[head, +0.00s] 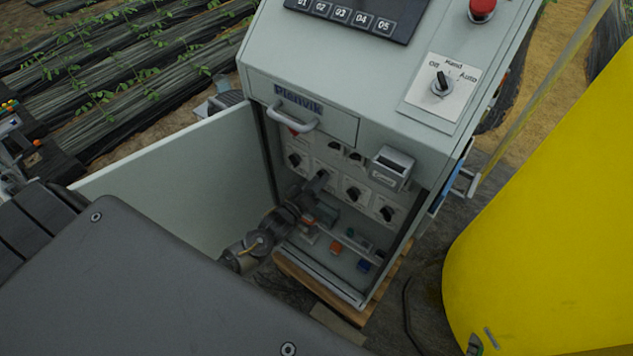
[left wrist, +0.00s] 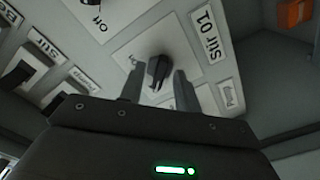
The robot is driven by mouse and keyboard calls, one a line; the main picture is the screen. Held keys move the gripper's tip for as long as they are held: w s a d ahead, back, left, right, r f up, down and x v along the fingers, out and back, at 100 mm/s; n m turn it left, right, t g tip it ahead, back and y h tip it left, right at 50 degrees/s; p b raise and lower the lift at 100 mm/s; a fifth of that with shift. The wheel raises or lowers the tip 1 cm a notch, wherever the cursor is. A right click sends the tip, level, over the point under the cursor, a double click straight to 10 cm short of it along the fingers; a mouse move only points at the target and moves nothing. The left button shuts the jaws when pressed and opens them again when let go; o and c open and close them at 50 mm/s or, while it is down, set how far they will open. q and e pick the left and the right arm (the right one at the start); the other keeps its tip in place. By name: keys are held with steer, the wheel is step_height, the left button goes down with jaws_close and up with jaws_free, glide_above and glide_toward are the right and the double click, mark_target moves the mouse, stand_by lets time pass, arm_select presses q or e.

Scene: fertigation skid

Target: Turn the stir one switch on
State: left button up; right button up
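In the left wrist view, the black knob of the stir one switch (left wrist: 158,71) sits on a pale plate. A label reading "Stir 01" (left wrist: 196,33) is beside it, upside down in this view. My left gripper (left wrist: 159,78) has its two fingers apart, one on each side of the knob. I cannot tell whether either finger touches it. In the head view, my left gripper (head: 318,182) reaches into the open grey cabinet (head: 270,135), in front of the row of switches, and hides the knob. My right gripper is not in view.
Other black rotary knobs (head: 353,193) share the panel. The cabinet door (head: 185,155) stands open at left. A drawer handle (head: 292,118) and grey box (head: 391,166) project above. A yellow tank (head: 560,210) stands right.

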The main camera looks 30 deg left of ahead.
arm_select(q)
jaws_close()
stand_by(0.3)
steer(key=shift+a+m+p, duration=0.1)
steer(key=shift+m+p, duration=0.3)
steer(key=shift+m, duration=8.5)
jaws_free()
